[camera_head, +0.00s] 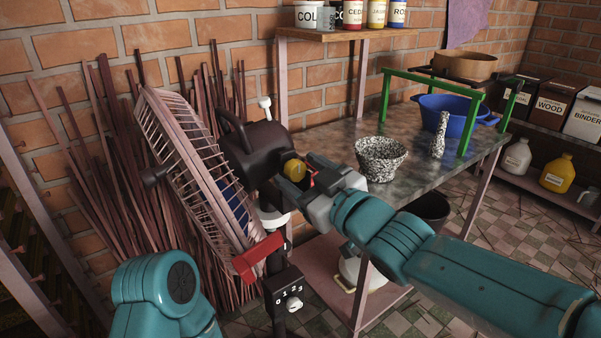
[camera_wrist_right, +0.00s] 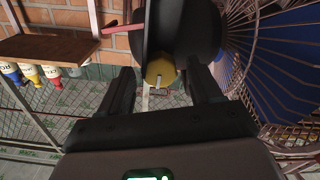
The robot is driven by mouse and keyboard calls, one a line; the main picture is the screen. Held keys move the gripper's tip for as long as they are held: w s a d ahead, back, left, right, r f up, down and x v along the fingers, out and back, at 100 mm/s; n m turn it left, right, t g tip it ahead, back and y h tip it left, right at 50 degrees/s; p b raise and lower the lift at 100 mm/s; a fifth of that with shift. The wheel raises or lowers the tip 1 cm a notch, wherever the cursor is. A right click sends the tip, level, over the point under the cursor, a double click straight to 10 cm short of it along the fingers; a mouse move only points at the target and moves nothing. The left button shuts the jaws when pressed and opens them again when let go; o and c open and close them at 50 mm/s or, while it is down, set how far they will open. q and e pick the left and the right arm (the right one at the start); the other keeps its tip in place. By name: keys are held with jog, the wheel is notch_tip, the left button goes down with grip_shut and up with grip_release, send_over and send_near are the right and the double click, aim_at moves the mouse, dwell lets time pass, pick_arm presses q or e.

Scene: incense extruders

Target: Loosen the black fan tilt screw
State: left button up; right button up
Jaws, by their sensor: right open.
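The standing fan has a dark motor housing (camera_head: 252,150) behind a tilted wire cage (camera_head: 190,160). A yellow knob (camera_head: 294,169) sits on the housing's right side. In the right wrist view, the yellow knob (camera_wrist_right: 160,70) with a small pin appears between the fingertips of my right gripper (camera_wrist_right: 162,76), with gaps on both sides. My left gripper is out of view.
A metal table (camera_head: 325,145) with a speckled pot (camera_head: 380,158) and blue basin (camera_head: 455,115) stands right. Thin rods (camera_head: 100,180) lean on the brick wall behind the fan.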

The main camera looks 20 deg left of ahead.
jog(key=shift+w+a, duration=0.25)
jog(key=c, duration=1)
jog(key=shift+c, duration=0.2)
